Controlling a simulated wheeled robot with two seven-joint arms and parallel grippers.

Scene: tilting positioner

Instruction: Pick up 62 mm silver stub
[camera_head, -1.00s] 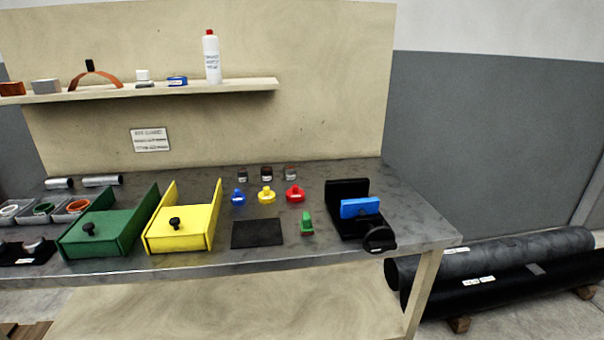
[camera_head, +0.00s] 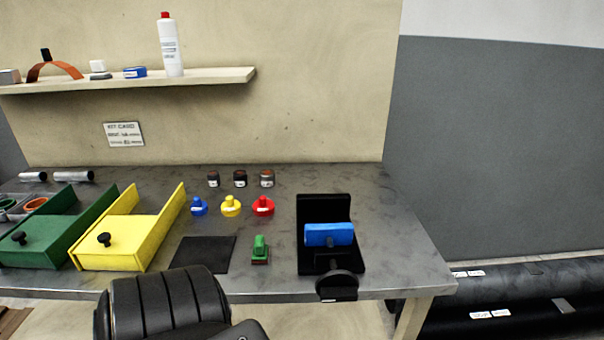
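Two silver cylindrical stubs lie on their sides at the back left of the bench. The shorter-looking silver stub (camera_head: 33,176) is at the far left, and the longer-looking silver stub (camera_head: 74,176) is just right of it. No size marking is readable, so I cannot tell which is 62 mm. Neither of my grippers is in view. A black ribbed link of my own arm shows at the bottom, in front of the bench edge.
A green tray (camera_head: 42,250) and a yellow tray (camera_head: 125,255) stand in front of the stubs. Grey bins with rings sit at the left edge. A shelf (camera_head: 215,77) hangs above the back.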

